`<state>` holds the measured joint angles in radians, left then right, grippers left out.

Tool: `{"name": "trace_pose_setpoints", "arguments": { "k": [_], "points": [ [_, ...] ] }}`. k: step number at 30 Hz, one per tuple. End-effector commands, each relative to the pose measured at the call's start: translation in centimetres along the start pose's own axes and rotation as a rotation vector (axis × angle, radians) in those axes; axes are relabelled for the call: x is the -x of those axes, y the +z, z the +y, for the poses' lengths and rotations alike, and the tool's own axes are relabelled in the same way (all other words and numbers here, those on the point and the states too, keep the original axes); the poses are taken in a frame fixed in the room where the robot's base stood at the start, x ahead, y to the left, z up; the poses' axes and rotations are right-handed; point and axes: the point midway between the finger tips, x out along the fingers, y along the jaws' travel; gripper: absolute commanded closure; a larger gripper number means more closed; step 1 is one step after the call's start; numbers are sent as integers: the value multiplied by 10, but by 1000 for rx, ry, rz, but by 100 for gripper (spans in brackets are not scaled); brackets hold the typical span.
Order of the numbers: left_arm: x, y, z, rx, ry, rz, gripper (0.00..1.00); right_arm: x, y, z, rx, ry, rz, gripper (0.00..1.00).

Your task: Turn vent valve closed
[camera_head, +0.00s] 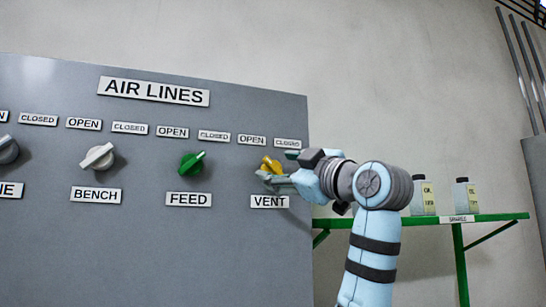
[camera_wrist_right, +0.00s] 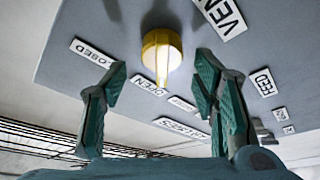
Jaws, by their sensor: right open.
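The vent valve is a yellow knob (camera_head: 269,164) above the VENT label at the right end of the grey panel. It also shows in the right wrist view (camera_wrist_right: 162,50), where its pointer is turned toward the OPEN plate (camera_wrist_right: 150,85). The CLOSED plate (camera_wrist_right: 92,52) lies off to the left there. My right gripper (camera_head: 277,166) is at the knob in the head view and partly covers it. In the right wrist view the right gripper (camera_wrist_right: 160,76) is open, with a finger on each side of the knob and gaps between. My left gripper is out of view.
The grey panel (camera_head: 150,240) holds a green FEED knob (camera_head: 191,165) and a pale BENCH knob (camera_head: 97,157) left of the vent knob.

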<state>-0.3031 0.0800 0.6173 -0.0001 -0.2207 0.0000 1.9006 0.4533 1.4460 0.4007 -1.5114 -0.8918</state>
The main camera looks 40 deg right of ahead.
Motion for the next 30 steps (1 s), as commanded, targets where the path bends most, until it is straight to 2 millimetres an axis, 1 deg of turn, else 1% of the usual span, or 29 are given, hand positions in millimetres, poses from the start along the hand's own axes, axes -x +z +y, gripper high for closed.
{"name": "trace_pose_setpoints", "arguments": {
  "k": [1,4,7,12,21,22,30],
  "points": [
    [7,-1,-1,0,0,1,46,-9,-3,2,-1,-2,0,46],
    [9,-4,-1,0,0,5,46,-20,-2,0,-2,-2,1,46],
    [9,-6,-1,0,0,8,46,-24,-1,-1,-1,-1,2,46],
    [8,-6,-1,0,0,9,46,-23,-1,-2,-1,-1,3,46],
    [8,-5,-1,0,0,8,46,-23,-1,-2,-2,-1,3,93],
    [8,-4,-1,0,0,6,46,-23,-6,-6,-1,-2,4,93],
    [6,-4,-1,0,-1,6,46,-23,-1,-3,-30,10,3,94]
  ]
}}
